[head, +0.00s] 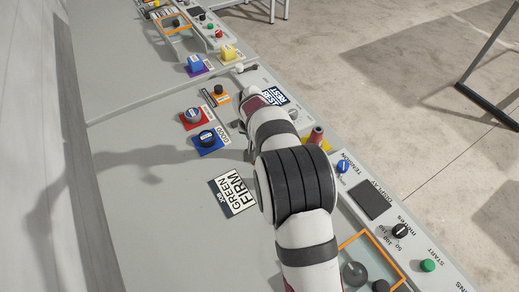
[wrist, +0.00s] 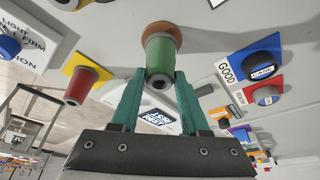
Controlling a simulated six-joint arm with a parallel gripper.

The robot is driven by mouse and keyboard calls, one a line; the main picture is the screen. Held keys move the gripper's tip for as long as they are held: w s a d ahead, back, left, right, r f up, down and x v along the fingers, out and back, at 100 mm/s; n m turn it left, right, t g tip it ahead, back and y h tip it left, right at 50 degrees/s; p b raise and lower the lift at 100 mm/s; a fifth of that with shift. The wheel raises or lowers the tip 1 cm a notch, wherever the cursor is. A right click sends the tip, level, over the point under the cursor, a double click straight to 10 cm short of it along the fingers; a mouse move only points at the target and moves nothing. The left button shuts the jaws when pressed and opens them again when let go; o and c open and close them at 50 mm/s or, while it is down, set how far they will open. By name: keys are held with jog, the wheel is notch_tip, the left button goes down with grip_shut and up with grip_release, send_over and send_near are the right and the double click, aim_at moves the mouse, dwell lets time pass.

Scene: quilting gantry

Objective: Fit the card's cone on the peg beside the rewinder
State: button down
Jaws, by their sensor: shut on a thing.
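The card (head: 232,195) reading "JOB GREEN FIRM" lies flat on the table in the head view. In the wrist view my gripper (wrist: 160,76) is shut on a green cone (wrist: 161,48). The cone's narrow end, with a dark hole, faces my camera. A brown round rim (wrist: 163,28) shows at its wide end. I cannot tell whether the cone touches anything beneath. In the head view my arm hides the gripper and the green cone. No bare peg can be made out.
A red cone (head: 316,136) stands on a yellow plate at the table's right edge. Knobs on a blue pad (head: 208,140) and a red pad (head: 194,117) stand left of my arm. A control panel with a display (head: 374,199) runs along the right edge. The table's left is clear.

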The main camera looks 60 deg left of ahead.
jog(key=shift+r, duration=2.45)
jog(key=shift+d, duration=0.1)
jog(key=d+r, duration=0.2)
jog(key=d, duration=1)
jog(key=d+r, duration=0.3)
jog(key=d, duration=0.8)
jog(key=shift+d, duration=0.4)
jog(key=shift+f, duration=2.9)
jog(key=shift+f, duration=0.1)
